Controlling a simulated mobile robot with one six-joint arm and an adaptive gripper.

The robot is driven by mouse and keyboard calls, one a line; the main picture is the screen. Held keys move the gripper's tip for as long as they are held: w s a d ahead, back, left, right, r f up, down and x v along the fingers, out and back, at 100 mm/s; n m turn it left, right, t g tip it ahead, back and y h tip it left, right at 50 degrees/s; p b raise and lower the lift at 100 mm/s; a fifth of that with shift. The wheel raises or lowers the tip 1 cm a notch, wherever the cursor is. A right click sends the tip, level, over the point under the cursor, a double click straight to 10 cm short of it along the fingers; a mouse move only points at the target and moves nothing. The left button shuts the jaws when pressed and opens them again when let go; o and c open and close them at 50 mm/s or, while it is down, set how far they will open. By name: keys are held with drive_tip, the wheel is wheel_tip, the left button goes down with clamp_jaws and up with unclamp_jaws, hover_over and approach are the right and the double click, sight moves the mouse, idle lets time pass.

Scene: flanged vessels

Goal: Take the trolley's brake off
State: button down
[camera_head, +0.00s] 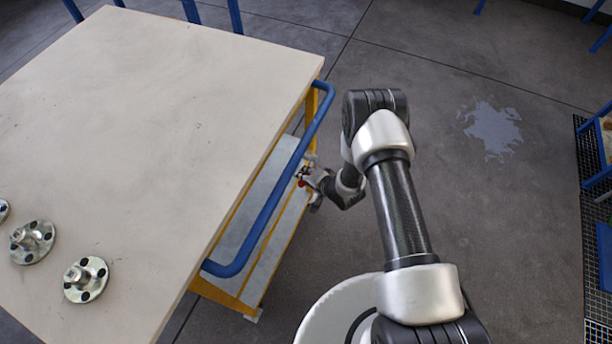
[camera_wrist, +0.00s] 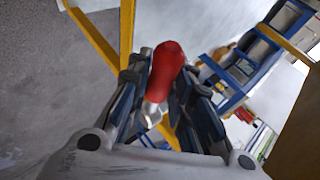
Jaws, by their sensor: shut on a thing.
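The trolley has a pale top (camera_head: 180,110), a blue push handle (camera_head: 265,215) and a yellow frame (camera_head: 222,297). My gripper (camera_head: 310,180) is low at the trolley's right side, below the blue handle, by a small red part. In the wrist view a red-gripped brake lever (camera_wrist: 167,68) with a metal shank stands between the two fingers of my gripper (camera_wrist: 163,88). The fingers are shut on it. The lever's lower end and its mounting are mostly hidden by the gripper.
Two flanged metal pieces (camera_head: 86,279) (camera_head: 32,242) stand on the trolley top at the lower left, with part of another at the picture edge. A pale floor patch (camera_head: 492,127) lies right of my arm. Blue-framed furniture stands at the far right.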

drive_tip(key=shift+w+r, duration=0.1)
drive_tip(key=c, duration=1.4)
unclamp_jaws()
drive_tip(key=v, duration=1.2)
